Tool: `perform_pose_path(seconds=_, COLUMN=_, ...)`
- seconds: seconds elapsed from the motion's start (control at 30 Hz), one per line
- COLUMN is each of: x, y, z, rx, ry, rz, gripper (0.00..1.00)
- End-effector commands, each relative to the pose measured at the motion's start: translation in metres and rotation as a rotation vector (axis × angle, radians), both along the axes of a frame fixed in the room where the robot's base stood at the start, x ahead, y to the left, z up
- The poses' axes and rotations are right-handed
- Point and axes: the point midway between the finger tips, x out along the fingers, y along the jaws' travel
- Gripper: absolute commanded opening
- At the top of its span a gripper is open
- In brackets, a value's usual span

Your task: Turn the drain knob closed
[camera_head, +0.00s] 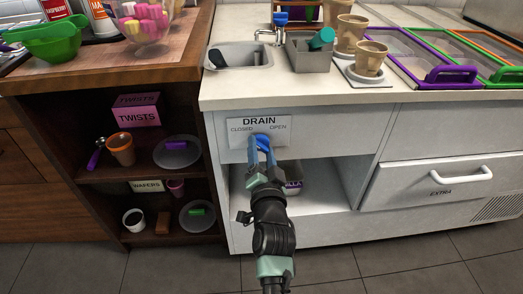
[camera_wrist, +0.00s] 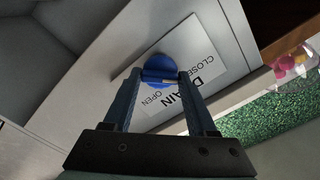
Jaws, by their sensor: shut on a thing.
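The blue drain knob (camera_head: 262,141) is on a white DRAIN plate (camera_head: 278,133) on the front of the white counter, below the sink. The plate reads CLOSED on the left and OPEN on the right. My gripper (camera_head: 262,148) reaches up to the plate, its blue fingers around the knob. In the wrist view the round blue knob (camera_wrist: 160,66) sits between the two fingertips (camera_wrist: 160,76), which are shut on its raised grip. The fingers partly hide the knob, so I cannot tell exactly where it points.
The sink (camera_head: 238,55) is in the counter above, with a grey bin (camera_head: 309,55) and brown cups to its right. Wooden shelves (camera_head: 140,172) stand at the left. An open compartment lies below the plate, with a drawer (camera_head: 440,182) at the right.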

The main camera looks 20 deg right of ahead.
Motion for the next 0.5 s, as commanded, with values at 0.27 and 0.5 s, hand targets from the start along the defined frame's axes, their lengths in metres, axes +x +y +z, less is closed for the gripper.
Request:
perform_pose_path(seconds=0.27, x=-0.0001, y=0.0002, z=-0.0008, rx=-0.003, ry=0.002, rz=0.000, gripper=0.77)
perform_pose_path(seconds=0.5, x=-0.0001, y=0.0002, z=-0.0004, rx=-0.002, ry=0.002, rz=0.000, gripper=0.88)
